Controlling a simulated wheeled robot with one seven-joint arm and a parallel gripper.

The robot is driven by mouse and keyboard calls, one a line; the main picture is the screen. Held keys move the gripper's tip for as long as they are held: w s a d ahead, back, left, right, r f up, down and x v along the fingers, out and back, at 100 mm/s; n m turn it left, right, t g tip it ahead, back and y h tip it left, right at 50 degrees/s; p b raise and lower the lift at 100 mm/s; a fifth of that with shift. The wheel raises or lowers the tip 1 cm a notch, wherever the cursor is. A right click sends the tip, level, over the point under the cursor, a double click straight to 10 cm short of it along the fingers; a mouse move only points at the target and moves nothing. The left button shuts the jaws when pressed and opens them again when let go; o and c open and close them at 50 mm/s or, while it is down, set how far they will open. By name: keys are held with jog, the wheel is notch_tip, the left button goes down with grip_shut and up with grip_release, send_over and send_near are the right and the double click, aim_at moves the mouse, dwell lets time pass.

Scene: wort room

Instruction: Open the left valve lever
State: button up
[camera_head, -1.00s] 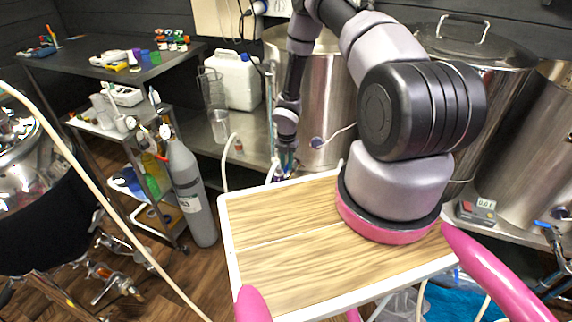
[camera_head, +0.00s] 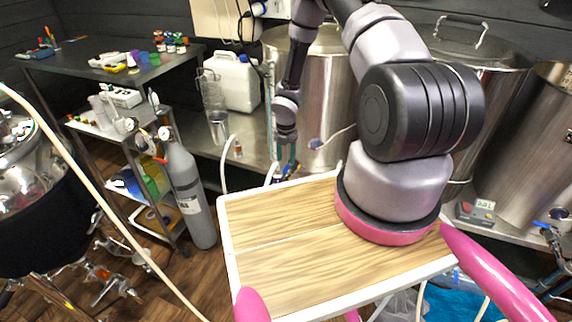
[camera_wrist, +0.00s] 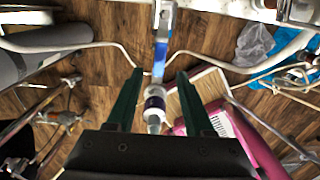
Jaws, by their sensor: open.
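The left valve lever (camera_wrist: 161,60) is a blue handle in the wrist view. It lies lengthwise between the two dark fingers of my gripper (camera_wrist: 160,74), with a gap on each side. A metal valve fitting (camera_wrist: 155,103) with a white and dark collar shows nearer the palm, also between the fingers. In the head view my gripper (camera_head: 286,160) is small and low in front of the left steel kettle (camera_head: 335,95), and a bit of blue shows beside it. The fingers are open and hold nothing. Whether either finger touches the lever is hard to tell.
A second valve with a blue lever (camera_head: 556,214) is at the far right. A grey gas cylinder (camera_head: 187,190) and a steel bench (camera_head: 205,145) stand left of my gripper. Pale hoses (camera_wrist: 60,48) run close to the fingers. My wooden top fills the head view's lower middle.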

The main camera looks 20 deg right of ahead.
aim_at(286, 169)
notch_tip(286, 169, up, 6)
jog(key=shift+r, duration=0.25)
dwell(0.4)
